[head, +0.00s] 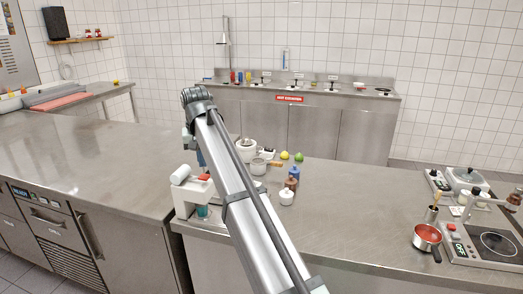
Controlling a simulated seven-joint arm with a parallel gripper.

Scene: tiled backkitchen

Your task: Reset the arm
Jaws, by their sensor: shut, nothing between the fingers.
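My arm rises from the bottom of the head view, with its elbow near the top centre-left. Beyond the elbow, a short grey-blue part of my arm drops down behind the upper link. My gripper and its fingertips are hidden behind the arm, so I see nothing held.
A white appliance (185,193) stands on the steel counter (350,205), just left of my arm. A red-filled pot (427,237) sits far right. The counter's middle is clear.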

